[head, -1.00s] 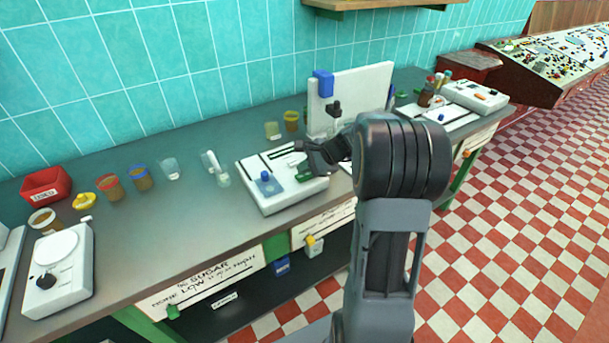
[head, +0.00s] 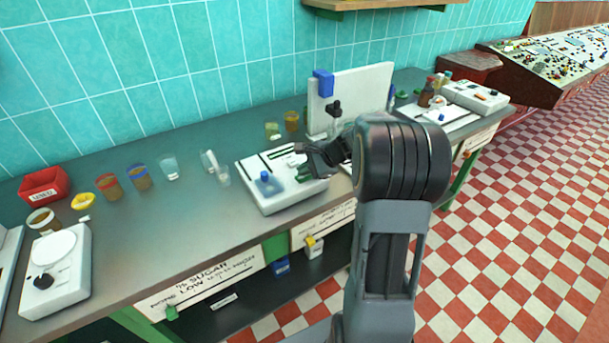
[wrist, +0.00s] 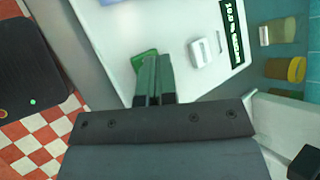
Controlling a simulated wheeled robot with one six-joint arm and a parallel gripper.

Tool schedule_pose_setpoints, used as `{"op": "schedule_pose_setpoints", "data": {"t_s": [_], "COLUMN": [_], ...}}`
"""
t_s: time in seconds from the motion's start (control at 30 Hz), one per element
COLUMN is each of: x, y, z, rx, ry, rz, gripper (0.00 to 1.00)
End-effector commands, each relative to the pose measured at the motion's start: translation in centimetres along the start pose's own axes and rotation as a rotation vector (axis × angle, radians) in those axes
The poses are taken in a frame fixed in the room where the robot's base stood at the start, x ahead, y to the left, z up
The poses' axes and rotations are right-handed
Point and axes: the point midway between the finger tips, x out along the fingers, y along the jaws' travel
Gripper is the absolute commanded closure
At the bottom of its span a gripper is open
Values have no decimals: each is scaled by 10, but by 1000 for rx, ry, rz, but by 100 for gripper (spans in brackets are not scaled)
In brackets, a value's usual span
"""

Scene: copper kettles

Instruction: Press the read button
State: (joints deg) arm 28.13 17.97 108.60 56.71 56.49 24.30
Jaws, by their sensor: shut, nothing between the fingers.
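A small white block (wrist: 204,51) sits on the instrument's top beside the button. Several cups stand behind and left, including a blue-rimmed one (head: 139,177). A white upright panel (head: 362,92) stands behind my arm. A red bin (head: 44,184) and white scale (head: 58,268) are far left.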

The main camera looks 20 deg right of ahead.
Motion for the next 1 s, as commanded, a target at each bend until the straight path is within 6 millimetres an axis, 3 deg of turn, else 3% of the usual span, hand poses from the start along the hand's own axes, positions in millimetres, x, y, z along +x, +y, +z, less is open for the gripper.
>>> {"op": "schedule_pose_setpoints", "data": {"t_s": [1.0], "x": [-14], "y": [-11], "z": [10], "rx": [0], "ry": [0], "rz": [0], "gripper": [100]}}
